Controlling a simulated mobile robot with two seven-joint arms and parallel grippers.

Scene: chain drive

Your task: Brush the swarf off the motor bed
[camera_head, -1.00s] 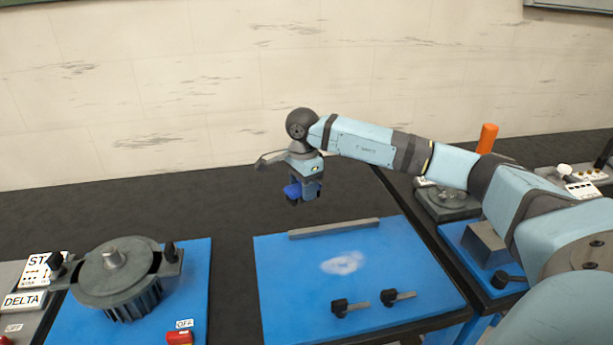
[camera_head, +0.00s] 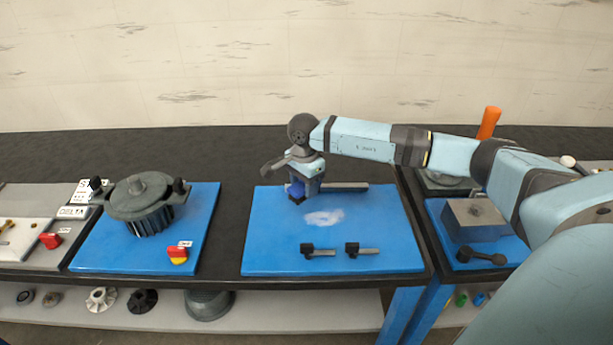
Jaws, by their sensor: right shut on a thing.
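The motor bed is a blue plate (camera_head: 375,235) on the dark bench, with a grey bar (camera_head: 347,187) along its back and two black-headed bolts (camera_head: 319,251) near its front. The swarf (camera_head: 323,217) is a pale, whitish patch near the middle of the plate. My right gripper (camera_head: 305,188) is over the back of the plate, behind and left of the swarf, in front of part of the bar. It is shut on a small blue thing (camera_head: 296,190), apparently the brush; its bristles are not clear, nor whether it touches the plate. My left gripper is out of view.
A grey motor (camera_head: 146,203) stands on another blue plate at the left, near a red switch (camera_head: 178,253). A grey block (camera_head: 474,219) and an orange upright handle (camera_head: 488,123) are at the right. Dark bench between the two plates is clear.

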